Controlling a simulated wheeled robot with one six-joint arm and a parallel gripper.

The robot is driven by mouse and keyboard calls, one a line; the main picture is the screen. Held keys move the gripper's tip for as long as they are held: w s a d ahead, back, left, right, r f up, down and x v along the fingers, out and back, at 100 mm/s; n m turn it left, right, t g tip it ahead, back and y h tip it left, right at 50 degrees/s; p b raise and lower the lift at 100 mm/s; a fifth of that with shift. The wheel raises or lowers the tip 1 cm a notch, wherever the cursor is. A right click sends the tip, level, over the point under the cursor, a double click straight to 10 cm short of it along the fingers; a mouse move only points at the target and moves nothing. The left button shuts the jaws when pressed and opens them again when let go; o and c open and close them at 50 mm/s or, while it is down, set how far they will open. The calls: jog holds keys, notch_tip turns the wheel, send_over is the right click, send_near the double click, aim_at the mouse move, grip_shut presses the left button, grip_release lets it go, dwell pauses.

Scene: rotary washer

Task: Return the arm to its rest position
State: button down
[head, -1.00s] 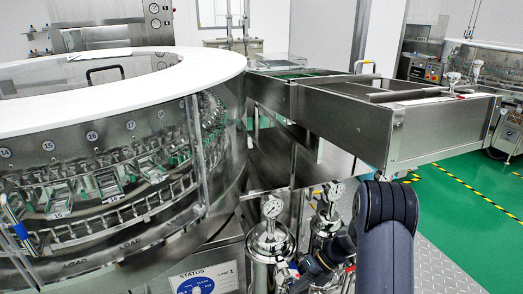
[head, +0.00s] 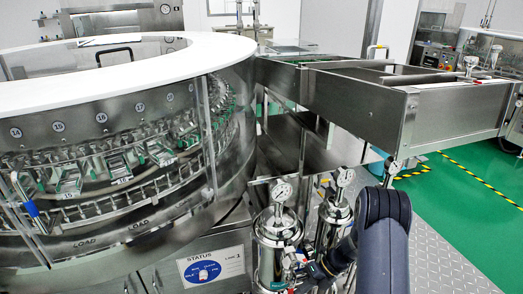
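My arm shows at the lower right in the head view, with a dark rounded elbow (head: 385,205) and a link running down out of the frame. Another dark link (head: 340,258) of mine slants down and left, in front of the steel filter housings. Its far end lies among small fittings at the bottom, and I cannot make out gripper fingers there. No held thing can be seen.
The round washer with a white top (head: 120,65) fills the left. A steel chute (head: 455,110) extends to the right. Filter housings (head: 278,240) with gauges stand close by my arm. A status panel (head: 210,268) is at the bottom. Green floor (head: 470,180) is open at the right.

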jog(key=shift+r, duration=0.1)
jog(key=w+d+r+t+h, duration=0.1)
jog(key=d+r+h, duration=0.3)
jog(key=r, duration=0.7)
jog(key=shift+w+r, duration=0.15)
jog(key=shift+r, duration=0.25)
dwell(1.2)
